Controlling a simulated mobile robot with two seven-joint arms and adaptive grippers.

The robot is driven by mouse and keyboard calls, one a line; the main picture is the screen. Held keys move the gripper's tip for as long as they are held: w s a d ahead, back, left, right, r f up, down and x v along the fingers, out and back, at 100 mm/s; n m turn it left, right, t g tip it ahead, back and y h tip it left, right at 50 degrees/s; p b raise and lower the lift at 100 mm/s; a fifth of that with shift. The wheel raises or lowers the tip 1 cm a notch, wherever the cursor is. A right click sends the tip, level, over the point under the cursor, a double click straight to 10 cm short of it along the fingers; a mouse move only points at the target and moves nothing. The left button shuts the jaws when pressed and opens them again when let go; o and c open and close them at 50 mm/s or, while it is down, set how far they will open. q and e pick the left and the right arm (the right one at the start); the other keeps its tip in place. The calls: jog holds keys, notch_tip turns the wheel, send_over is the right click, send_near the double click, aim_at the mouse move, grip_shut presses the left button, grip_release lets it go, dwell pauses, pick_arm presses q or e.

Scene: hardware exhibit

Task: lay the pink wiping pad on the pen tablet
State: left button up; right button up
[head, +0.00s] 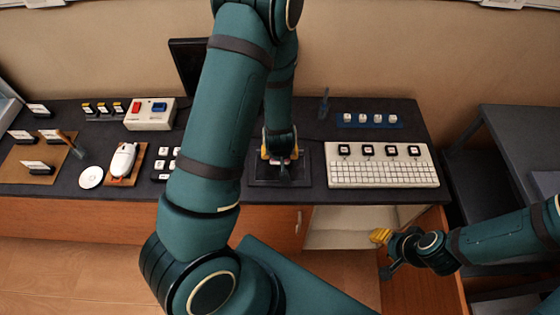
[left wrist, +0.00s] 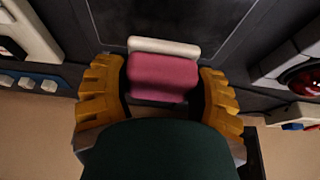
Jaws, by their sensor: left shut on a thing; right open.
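The pink wiping pad (left wrist: 163,72), with a pale strip along one edge, sits between the yellow fingers of my left gripper (left wrist: 160,92) in the left wrist view. My left gripper (head: 280,155) is shut on it. In the head view the gripper hides the pad. The pen tablet (head: 256,182) is a dark slab on the counter, directly below my left gripper. It also shows in the left wrist view as a dark face with a thin outline (left wrist: 150,18). Whether the pad touches it I cannot tell. My right gripper (head: 381,238) is open and empty, in front of the counter.
A white keyboard panel (head: 382,176) lies right of the tablet, with a blue strip of keys (head: 368,120) behind it. A dark monitor (head: 187,66) stands behind my arm.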

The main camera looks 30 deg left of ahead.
pick_arm(q)
jog(key=shift+f+b, duration=0.4)
jog(key=shift+f, duration=1.5)
jog(key=shift+f, duration=0.2)
jog(key=o, duration=1.1)
jog(key=shift+c, duration=0.2)
jog(key=shift+r, duration=0.1)
